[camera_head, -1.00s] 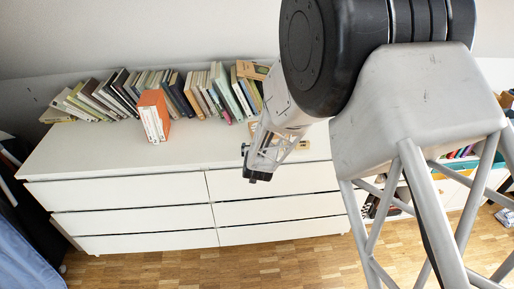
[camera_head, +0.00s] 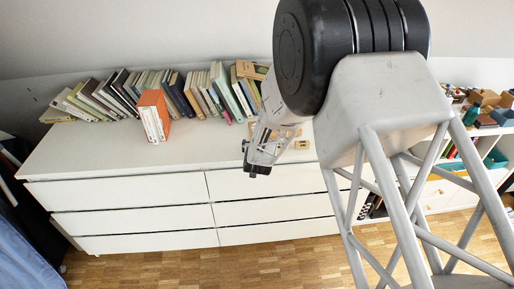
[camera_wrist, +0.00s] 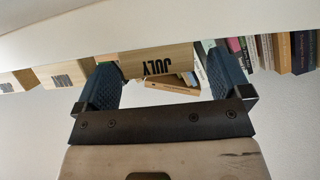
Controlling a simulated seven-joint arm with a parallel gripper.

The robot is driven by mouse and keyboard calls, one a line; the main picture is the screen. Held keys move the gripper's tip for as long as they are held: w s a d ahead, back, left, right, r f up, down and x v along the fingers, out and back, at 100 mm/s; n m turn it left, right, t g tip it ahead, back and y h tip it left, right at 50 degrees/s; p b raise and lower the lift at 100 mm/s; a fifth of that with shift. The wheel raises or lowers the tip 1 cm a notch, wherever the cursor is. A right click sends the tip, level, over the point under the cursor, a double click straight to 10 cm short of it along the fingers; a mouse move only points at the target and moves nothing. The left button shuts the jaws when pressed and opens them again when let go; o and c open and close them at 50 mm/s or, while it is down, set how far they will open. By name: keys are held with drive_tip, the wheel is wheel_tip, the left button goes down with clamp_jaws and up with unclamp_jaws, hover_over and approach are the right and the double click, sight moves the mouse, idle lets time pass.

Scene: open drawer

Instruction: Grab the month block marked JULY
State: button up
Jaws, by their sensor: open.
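The JULY block (camera_wrist: 158,62) is a pale wooden bar with black letters, upside down in the wrist view. It lies between the two blue fingers of my gripper (camera_wrist: 160,66), which are open on either side of it. The near finger edges overlap its ends in the picture; I cannot tell whether they touch it. In the head view my gripper (camera_head: 257,170) is at the front edge of the white dresser top, and the JULY block cannot be made out there.
Other wooden blocks (camera_wrist: 62,74) with dark print are left of JULY in the wrist view. A row of books (camera_head: 160,88) lines the back of the white dresser (camera_head: 130,190). An orange book (camera_head: 153,112) stands forward of the row.

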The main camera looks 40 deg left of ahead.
idle(0.4)
drive_tip(key=c, duration=1)
drive_tip(key=shift+r, duration=0.15)
drive_tip(key=shift+r, duration=1.45)
drive_tip(key=shift+s+d+r, duration=0.1)
drive_tip(key=shift+d+r, duration=0.05)
drive_tip(key=shift+r, duration=0.1)
drive_tip(key=s+d+r, duration=0.1)
drive_tip(key=s+d, duration=0.9)
drive_tip(key=d, duration=0.2)
drive_tip(key=shift+r, duration=0.15)
